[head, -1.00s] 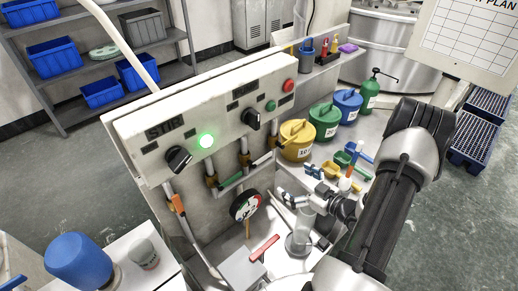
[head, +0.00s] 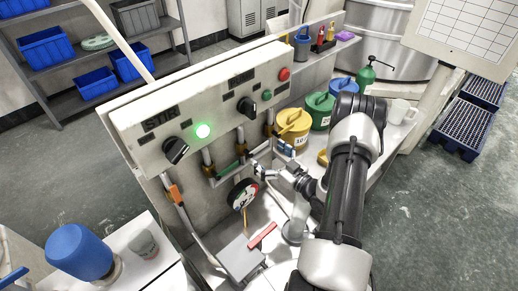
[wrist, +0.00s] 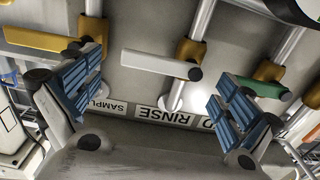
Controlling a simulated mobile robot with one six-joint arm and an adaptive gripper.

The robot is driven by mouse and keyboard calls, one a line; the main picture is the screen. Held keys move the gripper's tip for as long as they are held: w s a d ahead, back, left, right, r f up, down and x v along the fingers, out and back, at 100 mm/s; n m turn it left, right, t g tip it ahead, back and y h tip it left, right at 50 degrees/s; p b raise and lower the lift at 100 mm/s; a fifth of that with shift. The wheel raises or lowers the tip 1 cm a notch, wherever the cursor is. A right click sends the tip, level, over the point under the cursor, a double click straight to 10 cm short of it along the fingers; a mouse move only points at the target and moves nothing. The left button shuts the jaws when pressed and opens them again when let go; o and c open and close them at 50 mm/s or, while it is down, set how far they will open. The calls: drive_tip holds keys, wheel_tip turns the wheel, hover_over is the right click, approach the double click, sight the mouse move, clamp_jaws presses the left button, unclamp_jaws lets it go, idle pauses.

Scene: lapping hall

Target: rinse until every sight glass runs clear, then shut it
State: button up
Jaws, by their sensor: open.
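My gripper (wrist: 157,92) is open, its blue-padded fingers on either side of a cream lever (wrist: 155,65) on a brass valve (wrist: 190,50). Nothing shows gripped, and I cannot tell whether a finger touches the lever. A RINSE label (wrist: 165,115) sits below this valve, upside down. In the head view my gripper (head: 262,172) is at the valve row under the panel, beside the green lever (head: 230,168). That green lever also shows right in the wrist view (wrist: 258,88). A clear glass cylinder (head: 294,229) stands below, partly hidden by my arm; its contents are unclear.
A control panel (head: 215,100) with a lit green lamp (head: 203,131) overhangs the valves. A round gauge (head: 242,193) and a red-handled item (head: 263,236) are close below.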

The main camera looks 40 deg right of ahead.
sight(260, 149)
drive_tip(key=shift+w+a, duration=0.15)
drive_tip(key=shift+w, duration=0.9)
drive_tip(key=shift+w+a, duration=0.15)
drive_tip(key=shift+w, duration=0.85)
drive_tip(key=shift+c, duration=0.3)
drive_tip(key=c, duration=1.5)
